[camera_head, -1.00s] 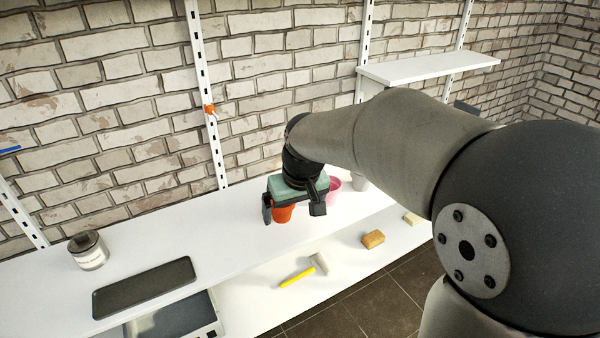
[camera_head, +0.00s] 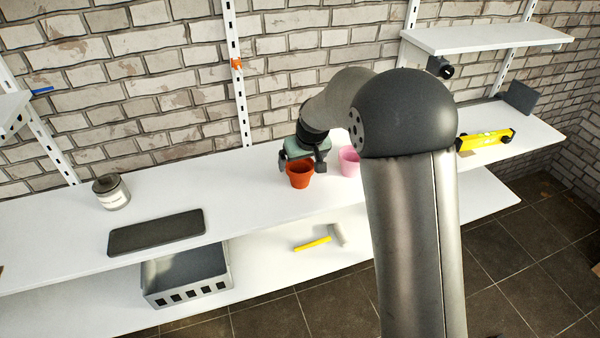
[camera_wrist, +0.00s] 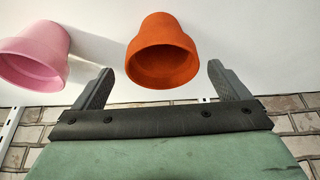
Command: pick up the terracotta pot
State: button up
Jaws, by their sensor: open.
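The terracotta pot (camera_head: 300,174) is orange and stands upright on the white upper shelf, left of a pink pot. My gripper (camera_head: 303,166) is open at the pot, its fingers partly overlapping the pot's rim in the head view. In the wrist view the terracotta pot (camera_wrist: 162,52) appears beyond and between the two open fingertips of my gripper (camera_wrist: 160,82). Its open mouth faces the camera, and a gap shows between the pot and each finger. Nothing is held.
The pink pot (camera_head: 349,161) stands close on the right. On the shelf (camera_head: 245,200) lie a dark tray (camera_head: 157,232), a labelled jar (camera_head: 111,192) and a yellow level (camera_head: 486,140). A yellow-handled hammer (camera_head: 322,241) and a grey crate (camera_head: 187,276) are on the lower shelf. The brick wall (camera_head: 170,90) is behind.

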aim_at(299, 169)
jog(key=shift+p+x, duration=0.45)
jog(key=shift+x, duration=2.35)
jog(key=shift+s, duration=0.1)
jog(key=c, duration=1.1)
jog(key=shift+r, duration=0.1)
